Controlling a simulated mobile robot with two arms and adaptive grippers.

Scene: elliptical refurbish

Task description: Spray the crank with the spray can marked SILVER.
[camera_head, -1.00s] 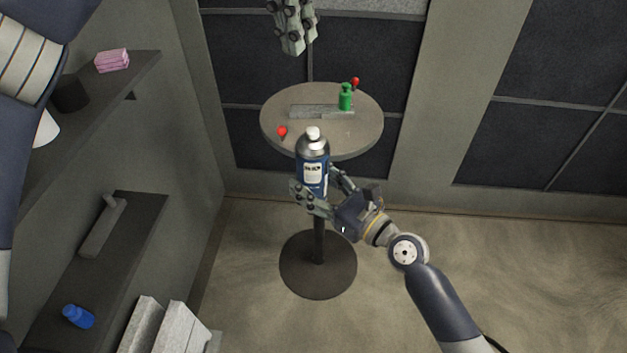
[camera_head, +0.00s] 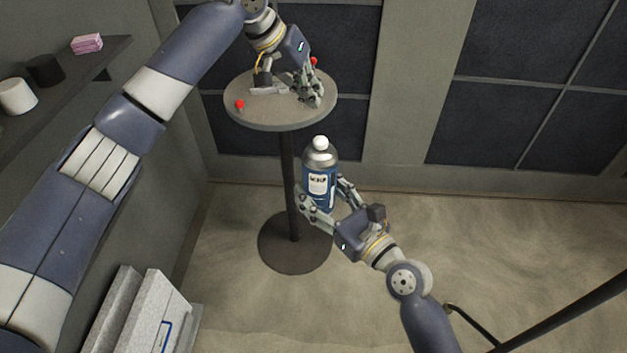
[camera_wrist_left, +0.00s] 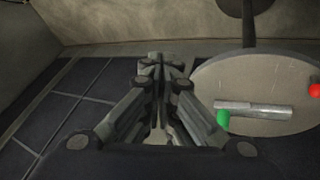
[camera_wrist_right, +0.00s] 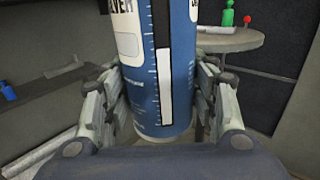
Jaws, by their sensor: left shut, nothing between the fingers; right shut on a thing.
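A blue spray can (camera_head: 319,184) with a silver shoulder and white cap is upright in my right gripper (camera_head: 322,194), in front of the round table. The right wrist view shows its blue body (camera_wrist_right: 178,95) between the fingers; its label is only partly visible and I cannot read the full name. A grey metal bar, apparently the crank (camera_head: 268,89), lies on the table and also shows in the left wrist view (camera_wrist_left: 262,109). My left gripper (camera_head: 312,99) is shut and empty, over the table's right side in the head view and beside the table in the left wrist view (camera_wrist_left: 163,70).
The round table (camera_head: 262,121) also holds a green bottle (camera_wrist_left: 223,118), hidden in the head view, and red-topped items (camera_head: 239,104). Shelves at left hold a pink box (camera_head: 88,43), black cup (camera_head: 45,70) and white cup (camera_head: 17,96). Grey slabs (camera_head: 150,315) stand at bottom left.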

